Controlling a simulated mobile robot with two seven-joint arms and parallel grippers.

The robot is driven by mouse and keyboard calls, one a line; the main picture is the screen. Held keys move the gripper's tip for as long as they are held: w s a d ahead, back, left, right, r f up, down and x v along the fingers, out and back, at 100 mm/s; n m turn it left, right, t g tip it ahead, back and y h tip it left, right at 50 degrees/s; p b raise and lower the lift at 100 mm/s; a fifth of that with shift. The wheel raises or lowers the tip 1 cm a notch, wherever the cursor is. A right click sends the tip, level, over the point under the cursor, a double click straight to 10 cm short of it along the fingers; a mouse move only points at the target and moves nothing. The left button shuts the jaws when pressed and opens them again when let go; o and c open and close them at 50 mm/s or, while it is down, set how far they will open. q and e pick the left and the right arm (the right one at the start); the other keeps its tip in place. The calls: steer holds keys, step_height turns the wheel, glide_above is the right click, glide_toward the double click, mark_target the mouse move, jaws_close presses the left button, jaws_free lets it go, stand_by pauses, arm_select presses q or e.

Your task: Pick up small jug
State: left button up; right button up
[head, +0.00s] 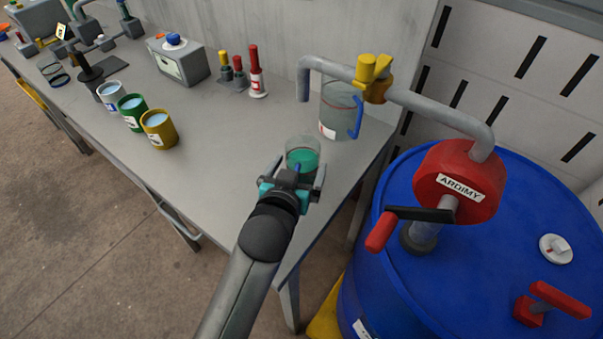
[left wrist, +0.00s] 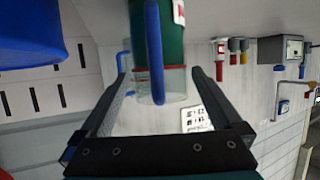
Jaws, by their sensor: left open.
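The small jug (head: 303,150) is clear with green liquid inside and a blue handle. It stands upright on the grey workbench (head: 220,150) near its front right end. My left gripper (head: 297,172) is open at the jug's near side, with the handle towards it. In the left wrist view the picture is turned over, and the small jug (left wrist: 176,80) with its blue handle (left wrist: 154,50) shows between the two open fingers (left wrist: 157,76). I cannot tell whether a finger touches it. My right gripper is not in view.
A larger clear jug (head: 338,118) with a blue handle stands just behind, under the pump's bent spout (head: 440,108). A blue barrel (head: 490,240) with a red pump is close on the right. Several cups, including a yellow one (head: 158,130), stand to the left. The bench between is clear.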

arm_select(q)
steer(key=shift+x, duration=1.35)
steer(key=shift+r, duration=0.1)
steer(key=c, duration=1.2)
steer(key=shift+r, duration=0.1)
steer(key=shift+c, duration=1)
